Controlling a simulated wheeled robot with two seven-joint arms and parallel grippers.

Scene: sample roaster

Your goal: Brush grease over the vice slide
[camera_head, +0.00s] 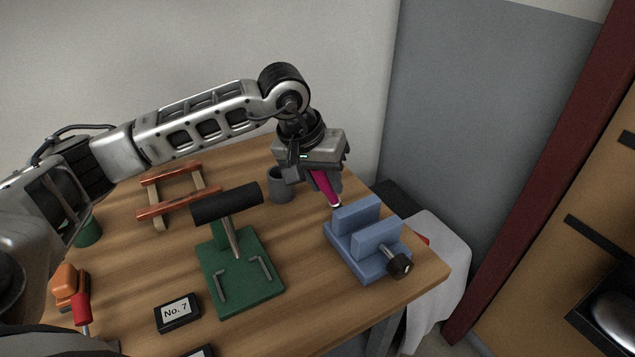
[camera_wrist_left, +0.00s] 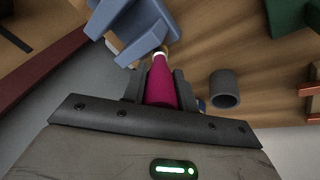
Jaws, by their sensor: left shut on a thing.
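My left gripper (camera_head: 318,175) is shut on a brush with a magenta handle (camera_head: 326,187). The brush points down toward the blue vice (camera_head: 368,239), its tip close to the vice's back left corner; I cannot tell whether it touches. In the left wrist view the magenta handle (camera_wrist_left: 161,86) sits between the fingers, with a white band and tan tip beside the blue vice (camera_wrist_left: 140,32). The vice stands at the table's right end, with two upright jaws, a gap between them and a black-knobbed screw. My right gripper is not in view.
A grey cup (camera_head: 281,186) stands left of the gripper. A green stand with a black crossbar (camera_head: 238,280) is left of the vice. A red-railed wooden rack (camera_head: 178,207), a No. 7 sign (camera_head: 177,313) and an orange item (camera_head: 70,284) are further left. A cloth (camera_head: 440,262) hangs beyond the table's right edge.

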